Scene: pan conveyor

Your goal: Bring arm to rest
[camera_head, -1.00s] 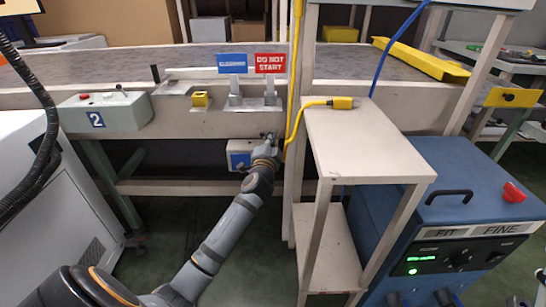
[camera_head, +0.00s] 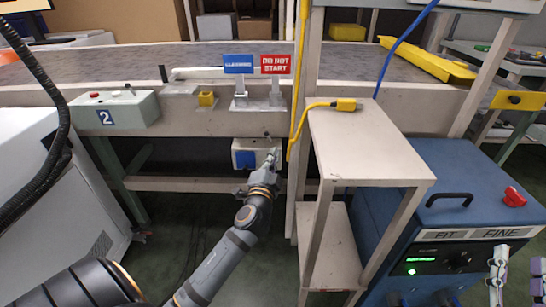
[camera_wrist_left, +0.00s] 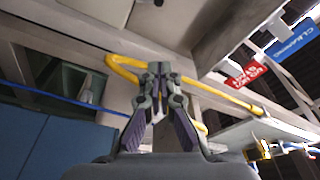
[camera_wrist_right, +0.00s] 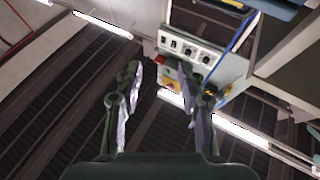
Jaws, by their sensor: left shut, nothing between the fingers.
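My left arm reaches up from the bottom left of the head view. Its left gripper (camera_head: 273,158) is in front of the conveyor frame, close to a white box with a blue face (camera_head: 250,154); I cannot tell whether they touch. In the left wrist view its fingers (camera_wrist_left: 158,68) are together at the tips with nothing held, in front of a yellow cable (camera_wrist_left: 125,68). My right gripper (camera_head: 518,262) shows at the lower right of the head view. In the right wrist view its fingers (camera_wrist_right: 163,75) are wide apart and empty.
The conveyor (camera_head: 190,57) runs across the back, with a blue sign (camera_head: 238,64) and a red "DO NOT START" sign (camera_head: 275,64). A grey control box marked 2 (camera_head: 130,110) is at the left. A pale stand (camera_head: 365,150) and a blue machine (camera_head: 450,180) are at the right.

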